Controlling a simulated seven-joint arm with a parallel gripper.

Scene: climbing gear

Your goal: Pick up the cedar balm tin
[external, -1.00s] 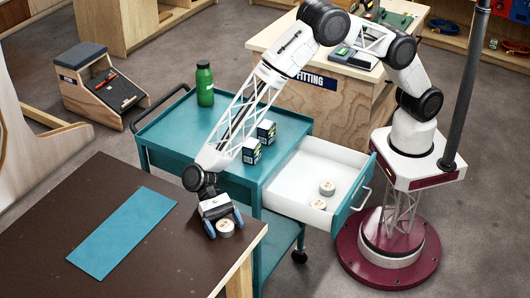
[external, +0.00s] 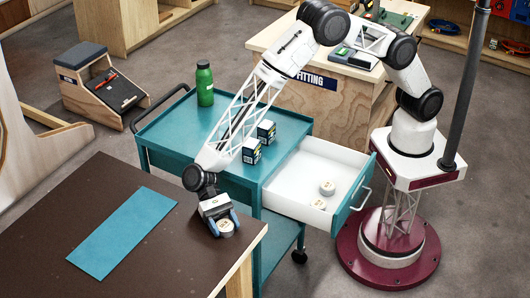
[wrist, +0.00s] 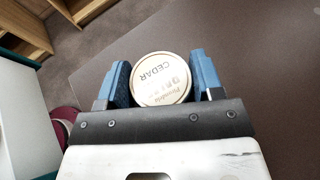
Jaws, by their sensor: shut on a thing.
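The cedar balm tin (external: 226,228) is a small round pale tin near the right corner of the dark brown table (external: 60,228). In the wrist view the tin (wrist: 161,78) shows its lid with the word CEDAR, upside down. My gripper (external: 225,226) is at the table top with its two blue fingers on either side of the tin, shut on it. In the wrist view my gripper (wrist: 163,82) has a finger against each side of the tin. The tin appears to rest on the table, though its underside is hidden.
A teal mat (external: 125,232) lies left on the table.

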